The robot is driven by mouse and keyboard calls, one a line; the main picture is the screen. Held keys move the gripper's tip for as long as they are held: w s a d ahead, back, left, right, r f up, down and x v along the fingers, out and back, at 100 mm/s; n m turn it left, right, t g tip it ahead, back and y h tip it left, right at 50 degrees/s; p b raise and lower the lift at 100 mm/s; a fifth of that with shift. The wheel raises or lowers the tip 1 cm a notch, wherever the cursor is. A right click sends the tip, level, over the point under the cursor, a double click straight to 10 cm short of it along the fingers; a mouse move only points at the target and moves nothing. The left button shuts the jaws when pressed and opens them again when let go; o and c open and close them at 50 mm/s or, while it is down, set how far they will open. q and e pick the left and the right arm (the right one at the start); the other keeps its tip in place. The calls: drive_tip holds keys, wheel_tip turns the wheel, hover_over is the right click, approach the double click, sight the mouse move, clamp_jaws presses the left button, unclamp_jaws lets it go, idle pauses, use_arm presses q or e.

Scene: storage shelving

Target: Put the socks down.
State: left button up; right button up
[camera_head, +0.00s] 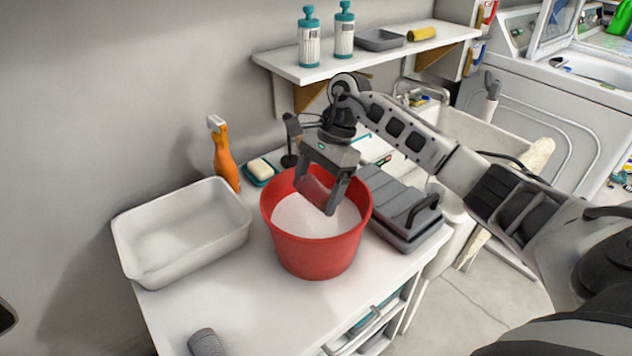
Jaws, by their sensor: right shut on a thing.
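My right gripper (333,196) points down into the red bucket (312,258), with its fingertips below the rim. It is shut on a dull reddish bundle, seemingly the socks (314,190), held between the fingers. The fingers partly hide the bundle. White contents (300,215) fill the lower part of the bucket. I cannot tell whether the bundle touches them. My left gripper is not clearly in view; only a dark sliver shows at the left edge.
A white basin (190,262) stands left of the bucket, with an orange spray bottle (225,160) and soap dish (260,170) behind. A grey case (405,210) stands close on the right. A grey roll (206,343) lies in front. A shelf (375,57) overhangs the back. The table's front middle is clear.

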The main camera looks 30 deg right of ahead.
sight(316, 186)
drive_tip(key=shift+f, duration=0.45)
drive_tip(key=o, duration=0.9)
wheel_tip(316, 186, up, 7)
drive_tip(key=p, duration=0.3)
drive_tip(key=shift+r+p, duration=0.1)
drive_tip(key=shift+p, duration=0.25)
drive_tip(key=shift+s, duration=0.1)
